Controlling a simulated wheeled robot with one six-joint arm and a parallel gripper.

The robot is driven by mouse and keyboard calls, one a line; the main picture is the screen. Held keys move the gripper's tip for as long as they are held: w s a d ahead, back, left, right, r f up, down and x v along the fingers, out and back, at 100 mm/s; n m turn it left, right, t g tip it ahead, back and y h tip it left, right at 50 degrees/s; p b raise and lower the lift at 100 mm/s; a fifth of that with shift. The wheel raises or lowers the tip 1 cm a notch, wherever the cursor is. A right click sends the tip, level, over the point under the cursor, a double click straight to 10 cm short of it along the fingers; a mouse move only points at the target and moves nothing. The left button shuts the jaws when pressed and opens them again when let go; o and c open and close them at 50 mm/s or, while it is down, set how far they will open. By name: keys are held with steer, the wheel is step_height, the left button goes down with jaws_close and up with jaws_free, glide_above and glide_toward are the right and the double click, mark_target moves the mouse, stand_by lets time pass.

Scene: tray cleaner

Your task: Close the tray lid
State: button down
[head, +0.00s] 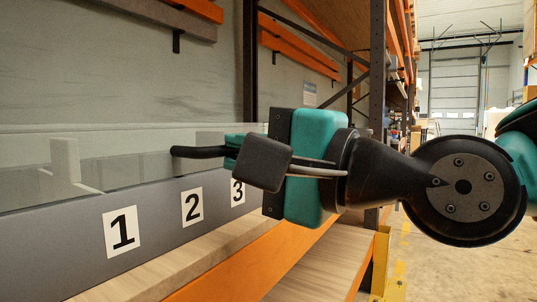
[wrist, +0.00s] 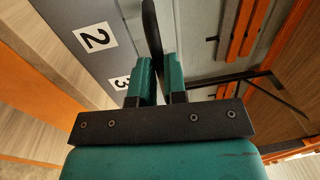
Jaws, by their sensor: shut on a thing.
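The tray cleaner (head: 60,238) is a long grey box with white labels 1, 2 and 3 on its front. A clear see-through panel, which looks like the lid (head: 120,165), stands above the grey front; I cannot tell how far it is open. A black handle (head: 198,152) sticks out at its right part. My gripper (head: 233,150) comes from the right and its teal fingers are shut on the handle. The wrist view shows the handle (wrist: 152,28) between the fingers of my gripper (wrist: 157,68), beside labels 2 and 3.
A white upright piece (head: 65,160) shows through the clear panel at the left. A wooden ledge (head: 190,255) and an orange beam (head: 240,265) run below the grey front. A dark rack post (head: 376,70) stands behind my gripper. Open floor (head: 450,260) lies at the right.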

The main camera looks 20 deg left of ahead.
steer(key=shift+f, duration=0.7)
steer(key=c, duration=1.2)
jaws_free()
steer(key=shift+o, duration=0.2)
steer(key=shift+r, duration=0.15)
steer(key=shift+r, duration=0.15)
steer(key=s+d+f, duration=0.1)
steer(key=s+d, duration=0.1)
steer(key=d, duration=1.5)
steer(key=shift+s+f, duration=0.2)
steer(key=shift+f, duration=0.1)
